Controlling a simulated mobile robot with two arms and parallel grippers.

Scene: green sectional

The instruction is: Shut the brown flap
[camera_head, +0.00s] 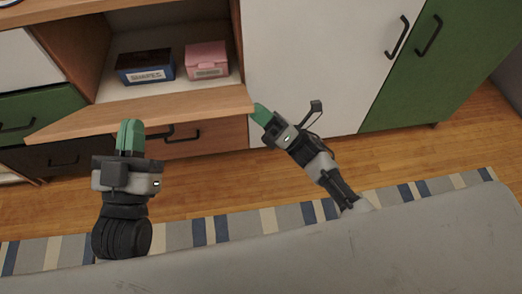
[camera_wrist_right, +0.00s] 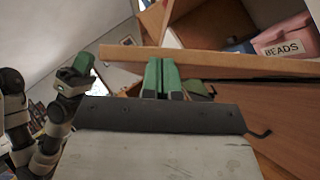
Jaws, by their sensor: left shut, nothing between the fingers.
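The brown flap (camera_head: 150,113) is a wooden panel hinged at the bottom of an open cabinet compartment. It is folded down and sticks out towards me; its edge also shows in the right wrist view (camera_wrist_right: 225,63). My left gripper (camera_head: 130,130) is shut and empty, with its green fingertips close to the flap's front edge, left of its middle. My right gripper (camera_head: 262,114) is at the flap's right front corner. In the right wrist view its green fingers (camera_wrist_right: 162,75) are together, just by the flap's edge, with nothing visible between them. I cannot tell whether either gripper touches the flap.
A dark blue box (camera_head: 146,67) and a pink box (camera_head: 207,60) stand inside the compartment, behind the flap. A white door (camera_head: 315,60) and a green door (camera_head: 425,75) are to the right. Drawers lie below. A striped rug (camera_head: 270,220) covers the floor in front.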

